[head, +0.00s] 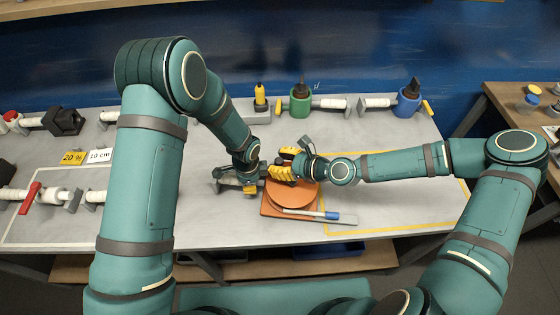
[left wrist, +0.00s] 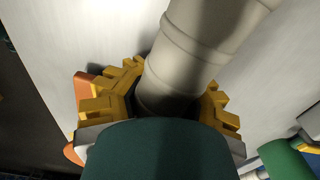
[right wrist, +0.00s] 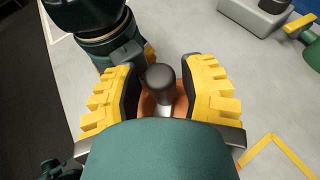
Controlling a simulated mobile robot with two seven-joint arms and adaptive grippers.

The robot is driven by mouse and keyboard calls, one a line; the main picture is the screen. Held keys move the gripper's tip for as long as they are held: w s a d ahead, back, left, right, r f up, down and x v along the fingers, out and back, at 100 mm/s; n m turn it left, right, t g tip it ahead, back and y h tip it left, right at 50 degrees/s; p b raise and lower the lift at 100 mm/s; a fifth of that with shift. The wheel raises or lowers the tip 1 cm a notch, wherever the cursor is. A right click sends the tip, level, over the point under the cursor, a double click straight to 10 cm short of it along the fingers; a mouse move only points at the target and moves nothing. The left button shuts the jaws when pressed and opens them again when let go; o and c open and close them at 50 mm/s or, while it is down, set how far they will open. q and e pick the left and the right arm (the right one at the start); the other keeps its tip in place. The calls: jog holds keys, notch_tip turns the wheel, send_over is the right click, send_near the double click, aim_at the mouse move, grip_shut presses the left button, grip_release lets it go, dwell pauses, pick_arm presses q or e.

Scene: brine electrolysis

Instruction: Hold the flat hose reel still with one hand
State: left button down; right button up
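The flat hose reel is an orange disc (head: 292,194) on an orange base near the table's front edge. A dark knob on a grey post (right wrist: 160,82) stands up from it in the right wrist view. My right gripper (right wrist: 158,85) is open around this knob, with a gap on both sides. In the head view the right gripper (head: 286,166) covers the reel's far part. My left gripper (left wrist: 172,92) is closed around a ringed grey pipe (left wrist: 205,45) to the left of the reel, with a finger against each side.
A pen-like rod with a blue end (head: 312,214) lies along the reel's front side. A green holder (head: 300,102) and a blue holder (head: 408,101) stand at the back. A red-handled valve (head: 30,198) is at the left. The yellow-outlined area (head: 400,212) at right is mostly clear.

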grip_shut()
jog(key=shift+s+a+n+g+y, duration=0.3)
jog(key=shift+n+g+y, duration=0.1)
jog(key=shift+n+g, duration=0.35)
jog(key=shift+o, duration=1)
grip_release()
